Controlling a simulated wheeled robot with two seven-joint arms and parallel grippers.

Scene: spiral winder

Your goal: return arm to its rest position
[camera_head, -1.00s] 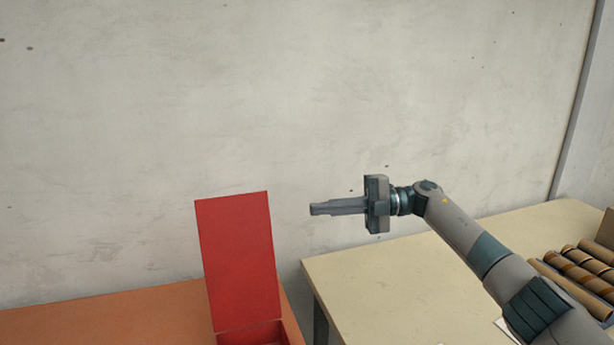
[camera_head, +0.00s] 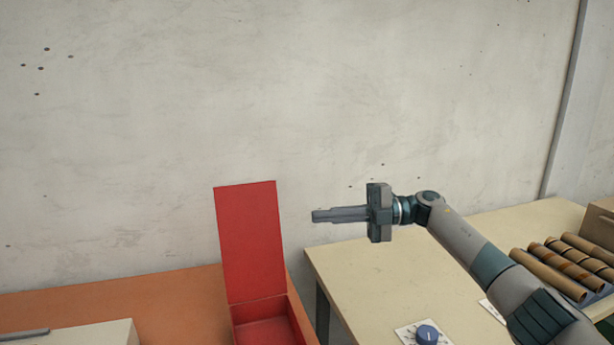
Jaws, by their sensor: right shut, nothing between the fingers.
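My right arm (camera_head: 465,244) comes in from the lower right and reaches left over the cream table. My right gripper (camera_head: 318,215) points left, shut and empty. It is in the air in front of the wall, to the right of the upright lid of the red box (camera_head: 249,240). The gripper and the lid are apart in the picture. My left gripper does not show.
The open red box stands on an orange table (camera_head: 170,290). A cream table (camera_head: 375,275) with a blue knob (camera_head: 427,334) stands to the right. Several brown tubes (camera_head: 575,262) lie on a rack at the far right. A pale box (camera_head: 85,335) is at lower left.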

